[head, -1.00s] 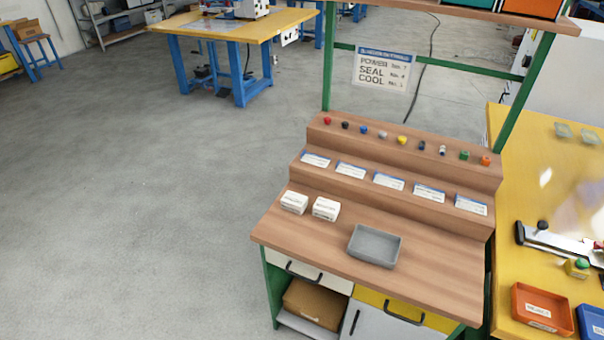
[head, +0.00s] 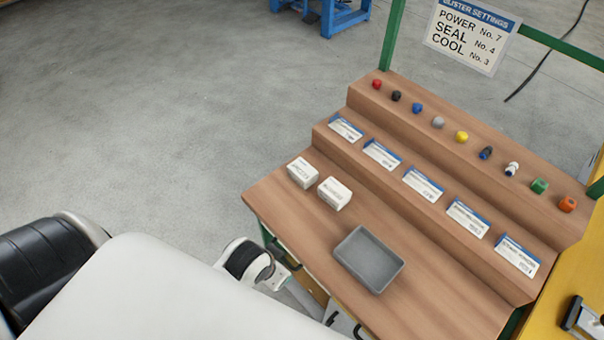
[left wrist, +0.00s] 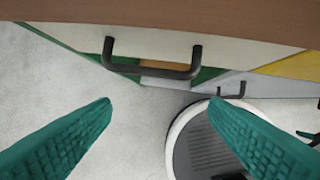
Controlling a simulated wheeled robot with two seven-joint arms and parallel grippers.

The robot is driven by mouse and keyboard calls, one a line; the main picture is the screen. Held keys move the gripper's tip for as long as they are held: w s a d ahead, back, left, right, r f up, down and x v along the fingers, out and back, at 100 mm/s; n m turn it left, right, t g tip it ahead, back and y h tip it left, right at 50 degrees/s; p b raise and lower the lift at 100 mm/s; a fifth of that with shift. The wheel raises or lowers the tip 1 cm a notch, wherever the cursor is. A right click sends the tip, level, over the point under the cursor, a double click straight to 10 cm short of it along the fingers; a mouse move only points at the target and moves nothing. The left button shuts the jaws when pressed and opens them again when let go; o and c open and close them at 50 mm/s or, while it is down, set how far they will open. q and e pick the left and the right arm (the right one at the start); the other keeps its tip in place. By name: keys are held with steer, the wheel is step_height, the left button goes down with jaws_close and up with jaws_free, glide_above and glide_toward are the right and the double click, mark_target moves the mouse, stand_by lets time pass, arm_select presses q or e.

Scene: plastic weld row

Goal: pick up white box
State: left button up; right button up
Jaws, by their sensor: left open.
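Two small white boxes stand side by side on the left part of the wooden bench top (head: 285,215) in the head view. One white box (head: 303,173) is farther left, and the other white box (head: 334,193) is just right of it. Both have printed labels. My left arm comes in from the lower left, beside the bench's front edge. In the left wrist view my left gripper (left wrist: 170,125) has its two green fingers wide apart, with nothing between them. It is below the bench edge, facing a drawer handle (left wrist: 152,68). No white box shows there. My right gripper is not in view.
A grey tray (head: 369,259) sits on the bench right of the boxes. Stepped shelves behind hold label cards (head: 423,185) and several coloured knobs (head: 438,122). A settings sign (head: 471,35) hangs on the green frame. Floor left of the bench is clear.

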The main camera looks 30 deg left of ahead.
arm_select(q)
steer(key=w+d+r+m+t+h, duration=0.1)
steer(key=w+d+r+m+t, duration=0.1)
steer(key=w+r+m+t, duration=0.7)
steer(key=w+d+r+m+t+h, duration=0.1)
steer(key=w+d+r+m+t, duration=0.3)
steer(key=w+r, duration=1.1)
steer(key=s+d+r+m+g+h, duration=0.4)
steer(key=d+m+h, duration=0.4)
steer(key=m, duration=0.6)
steer(key=s+d+r+m+g+h, duration=0.1)
steer(key=d+r+m+g+h, duration=0.4)
steer(key=m+h, duration=0.6)
steer(key=m+g+y, duration=0.8)
steer(key=m+y, duration=1)
steer(key=y, duration=0.3)
glide_above(302, 169)
step_height(302, 169, down, 20)
steer(key=shift+s+r+p, duration=0.1)
steer(key=shift+p, duration=0.25)
steer(key=shift+f+p, duration=0.6)
steer(key=shift+f, duration=2.45)
steer(key=c, duration=1.1)
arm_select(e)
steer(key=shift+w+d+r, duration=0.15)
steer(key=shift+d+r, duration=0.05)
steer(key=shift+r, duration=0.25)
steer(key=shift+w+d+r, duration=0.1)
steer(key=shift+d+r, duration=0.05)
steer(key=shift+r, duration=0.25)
